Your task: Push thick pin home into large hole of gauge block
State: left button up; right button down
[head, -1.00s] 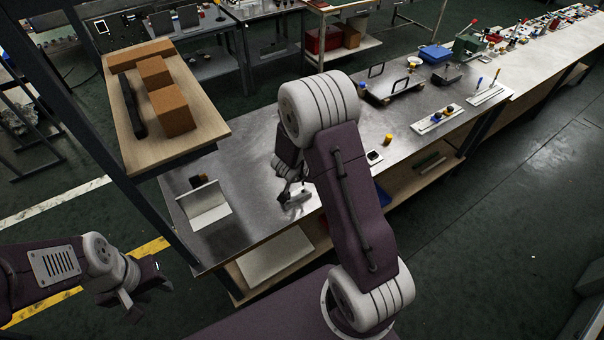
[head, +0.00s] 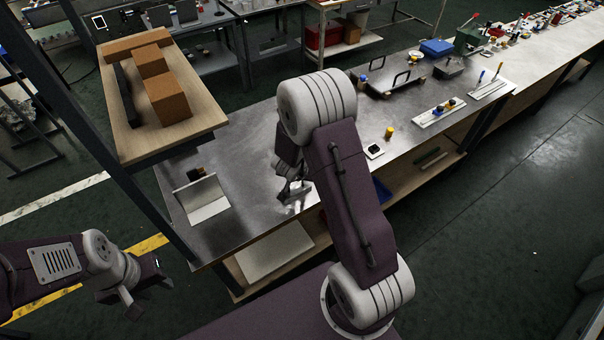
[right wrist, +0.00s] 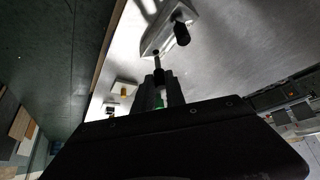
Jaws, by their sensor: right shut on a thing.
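My right gripper (right wrist: 160,92) is shut on a slim dark piece (right wrist: 157,75) that points toward the light gauge block (right wrist: 153,43). The tip of the piece is at or very near the block's near end; I cannot tell whether it touches. A dark thick cylinder, looking like the thick pin (right wrist: 182,34), stands up from the block's other side; how deep it sits is unclear. In the head view my right gripper (head: 290,186) is low over the bench beside the block, partly hidden by my arm. My left gripper (head: 136,290) is open and empty, off the bench.
The metal bench (head: 250,150) is clear around the block. An angled pale plate (head: 203,200) stands to the left. A black-faced square (head: 374,151) and a yellow piece (head: 389,132) lie to the right. A wooden shelf with brown boxes (head: 167,100) overhangs the left.

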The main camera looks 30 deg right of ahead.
jog(key=shift+r+p, duration=0.1)
jog(key=shift+p, duration=0.4)
dwell(0.8)
jog(key=shift+f+b, duration=1.35)
jog(key=shift+f, duration=0.45)
jog(key=c, duration=1.3)
grip_release()
jog(key=shift+r, duration=0.1)
jog(key=p+v, duration=0.3)
jog(key=v, duration=0.6)
jog(key=shift+p, duration=0.3)
